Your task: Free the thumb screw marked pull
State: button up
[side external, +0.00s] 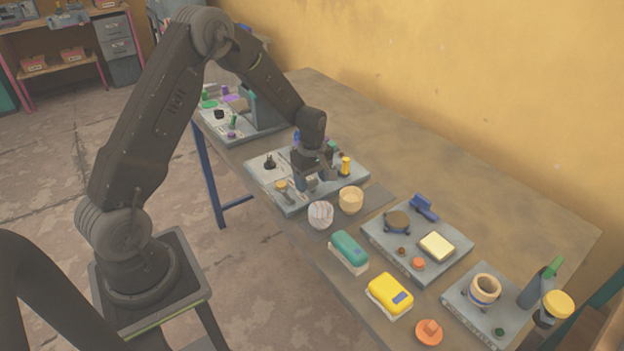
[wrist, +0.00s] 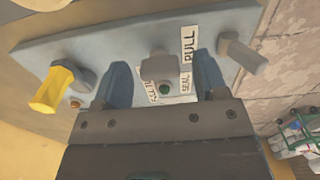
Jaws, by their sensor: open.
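My gripper (side external: 314,183) is over the grey plate (side external: 262,181) in the middle of the bench. In the wrist view my gripper (wrist: 162,78) is open, its two fingers apart on either side of a grey block-like knob (wrist: 159,67); contact cannot be told. A white label reading PULL (wrist: 189,45) lies right of this knob. A grey peg (wrist: 241,53) stands farther right. Which of the two is the thumb screw marked pull is not clear. Labels reading SEAL (wrist: 186,82) and another partly hidden one lie near a small green button (wrist: 165,89).
A yellow handle (wrist: 52,90) stands at the plate's left in the wrist view. Two cups, white (side external: 320,214) and tan (side external: 351,200), stand close in front of the plate. Other fixture plates (side external: 455,262) stand along the bench. The bench near the wall is clear.

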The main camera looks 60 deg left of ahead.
aim_at(312, 180)
notch_tip(312, 180, up, 14)
jog(key=shift+f, duration=0.15)
dwell(0.4)
jog(key=s+d+r+m+t, duration=0.3)
jog(key=s+d+r+m, duration=0.6)
jog(key=s+d+r, duration=0.15)
jog(key=s+d+r+m+t, duration=0.1)
jog(key=s+d+m, duration=0.3)
jog(key=s+m, duration=0.5)
jog(key=s+t, duration=0.1)
jog(key=s, duration=0.3)
jog(key=shift+r+t, duration=0.2)
jog(key=shift+t, duration=0.1)
